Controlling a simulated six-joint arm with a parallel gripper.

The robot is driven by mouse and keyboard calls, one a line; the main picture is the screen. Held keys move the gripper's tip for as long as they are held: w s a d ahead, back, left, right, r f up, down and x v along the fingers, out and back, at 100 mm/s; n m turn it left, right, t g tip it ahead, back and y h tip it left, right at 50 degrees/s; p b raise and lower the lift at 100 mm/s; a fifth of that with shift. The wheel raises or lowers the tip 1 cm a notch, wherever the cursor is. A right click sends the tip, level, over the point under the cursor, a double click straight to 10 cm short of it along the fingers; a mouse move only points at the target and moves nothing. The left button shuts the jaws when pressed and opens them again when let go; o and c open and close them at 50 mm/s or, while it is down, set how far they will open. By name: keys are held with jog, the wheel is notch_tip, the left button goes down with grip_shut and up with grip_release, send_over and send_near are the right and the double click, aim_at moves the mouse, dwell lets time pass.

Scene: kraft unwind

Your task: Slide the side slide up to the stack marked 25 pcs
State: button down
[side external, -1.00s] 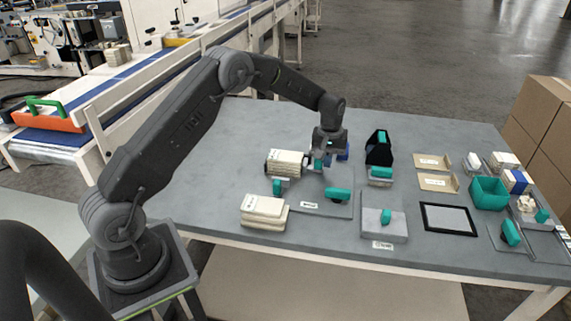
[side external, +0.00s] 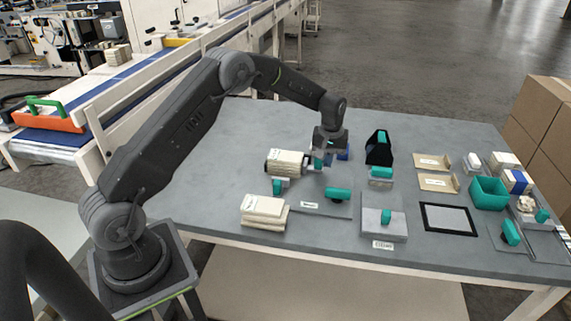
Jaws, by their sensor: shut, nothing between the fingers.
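My gripper (side external: 322,165) is shut and points down at the middle of the table. It is just right of a cream stack of paper (side external: 287,160). A teal piece shows at the fingers, and a blue block is partly hidden behind them. I cannot tell whether the teal piece is the side slide, or whether it touches the stack. A second cream stack (side external: 264,208) with a small label lies nearer the front. The labels are too small to read, so I cannot tell which stack is marked 25 pcs.
A grey plate with a teal handle (side external: 338,194) lies in front of my gripper. A grey block with a teal knob (side external: 386,217), a black-framed pad (side external: 448,218) and a teal bin (side external: 489,192) are to the right. The table's back left is clear.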

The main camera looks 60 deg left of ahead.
jog(key=shift+w+d, duration=0.35)
notch_tip(320, 180, up, 6)
dwell(0.6)
jog(key=s+d+r+m+t, duration=0.1)
jog(key=s+d+r+m, duration=0.1)
jog(key=s+d+r, duration=0.4)
jog(key=s+d+r+m+t, duration=0.1)
jog(key=s+r+m+t, duration=0.1)
jog(key=s+r, duration=0.75)
jog(key=s+d+m+t, duration=0.1)
jog(key=s+d+m, duration=0.1)
jog(key=s, duration=0.8)
jog(key=s+d+r+m+t, duration=0.1)
jog(key=s+d+m, duration=0.2)
jog(key=s, duration=0.6)
jog(key=shift+s+t, duration=0.3)
jog(key=shift+s, duration=0.05)
